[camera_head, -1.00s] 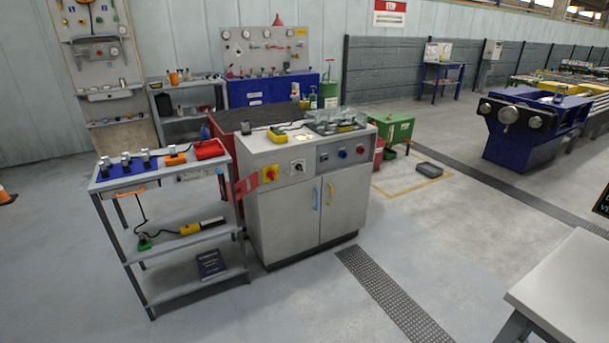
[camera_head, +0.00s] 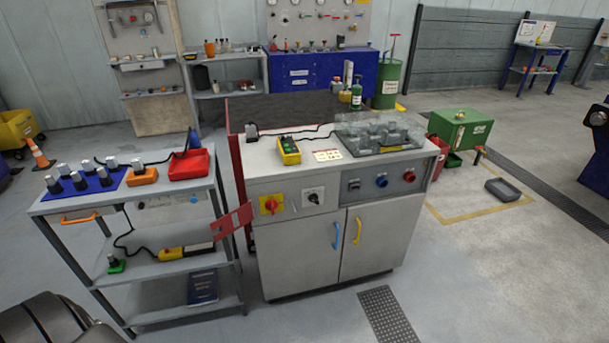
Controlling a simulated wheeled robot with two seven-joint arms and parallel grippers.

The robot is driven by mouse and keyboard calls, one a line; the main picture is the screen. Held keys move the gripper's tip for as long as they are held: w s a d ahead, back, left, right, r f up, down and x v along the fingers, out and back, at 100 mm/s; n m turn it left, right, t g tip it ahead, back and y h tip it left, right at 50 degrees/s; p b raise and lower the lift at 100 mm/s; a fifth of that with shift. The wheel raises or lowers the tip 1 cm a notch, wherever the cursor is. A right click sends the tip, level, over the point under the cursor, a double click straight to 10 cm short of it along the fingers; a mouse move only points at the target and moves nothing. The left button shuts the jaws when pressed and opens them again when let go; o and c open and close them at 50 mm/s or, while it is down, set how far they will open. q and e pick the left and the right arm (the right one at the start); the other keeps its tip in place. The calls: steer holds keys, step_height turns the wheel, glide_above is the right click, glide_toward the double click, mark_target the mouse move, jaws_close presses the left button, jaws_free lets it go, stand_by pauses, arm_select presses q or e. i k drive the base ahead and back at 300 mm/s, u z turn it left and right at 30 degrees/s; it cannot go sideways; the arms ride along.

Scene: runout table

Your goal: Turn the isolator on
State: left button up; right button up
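A red rotary handle on a yellow square plate, which looks like the isolator (camera_head: 270,205), is on the upper left front of the grey cabinet (camera_head: 300,253). Its exact on or off position is too small to read. A black rotary switch on a pale plate (camera_head: 313,198) is just right of it. A panel with a blue knob (camera_head: 382,181) and a red knob (camera_head: 409,177) is further right. Neither of my grippers is in view.
A grey shelf cart (camera_head: 143,203) with toolholders and a red tray (camera_head: 189,165) stands left of the cabinet. A red hinged flap (camera_head: 232,219) sticks out between them. A yellow pendant (camera_head: 289,151) lies on the cabinet top. The floor in front is clear.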

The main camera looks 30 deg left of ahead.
mark_target(272, 204)
steer(key=i, duration=1.45)
steer(key=z, duration=1.5)
steer(key=i, duration=0.7)
steer(key=u, duration=2.9)
